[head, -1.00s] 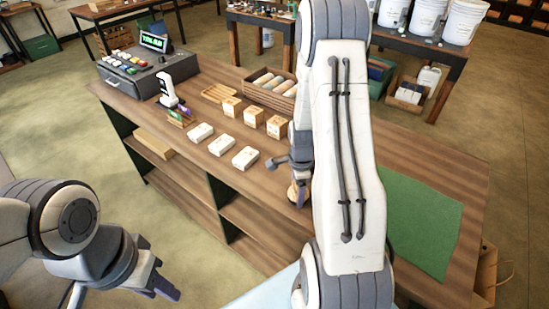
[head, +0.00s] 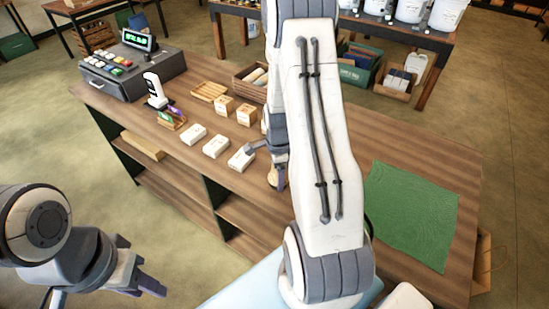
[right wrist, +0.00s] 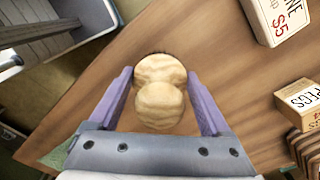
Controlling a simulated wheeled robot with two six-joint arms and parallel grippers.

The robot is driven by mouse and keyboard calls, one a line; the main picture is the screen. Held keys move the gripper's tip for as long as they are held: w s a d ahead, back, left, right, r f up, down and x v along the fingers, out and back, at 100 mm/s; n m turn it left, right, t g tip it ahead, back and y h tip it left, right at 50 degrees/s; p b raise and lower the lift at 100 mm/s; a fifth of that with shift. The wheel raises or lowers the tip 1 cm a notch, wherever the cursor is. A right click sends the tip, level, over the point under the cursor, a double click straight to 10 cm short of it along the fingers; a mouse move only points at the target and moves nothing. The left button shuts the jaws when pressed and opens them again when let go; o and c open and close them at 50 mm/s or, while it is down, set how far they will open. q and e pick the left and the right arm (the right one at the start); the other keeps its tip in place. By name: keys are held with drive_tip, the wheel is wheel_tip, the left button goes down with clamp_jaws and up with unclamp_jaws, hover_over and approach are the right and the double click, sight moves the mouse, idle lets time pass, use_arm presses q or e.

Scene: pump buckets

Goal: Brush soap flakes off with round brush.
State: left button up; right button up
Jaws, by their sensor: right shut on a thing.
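The round brush (right wrist: 159,105) is pale wood with a rounded knob on a wider round body. It stands between the fingers of my right gripper (right wrist: 160,100), which is shut on it. In the head view a little of the brush (head: 272,179) shows beside the right gripper (head: 279,178), over the counter near the white packages. I cannot make out soap flakes in either view. A green mat (head: 410,215) lies on the counter's right part.
Several white packages (head: 215,146) and tan boxes (head: 246,114) stand left of the right gripper. A scanner (head: 155,90) and cash register (head: 125,70) are farther left. The wooden counter (head: 345,130) is bare behind my right arm. My right arm hides part of the counter.

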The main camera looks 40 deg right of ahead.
drive_tip(key=shift+w+r+p, duration=0.1)
drive_tip(key=shift+r+p, duration=0.5)
drive_tip(key=shift+r, duration=0.2)
drive_tip(key=shift+r+p, duration=0.65)
drive_tip(key=shift+r, duration=0.2)
drive_tip(key=shift+r+p, duration=0.85)
drive_tip(key=shift+r, duration=0.15)
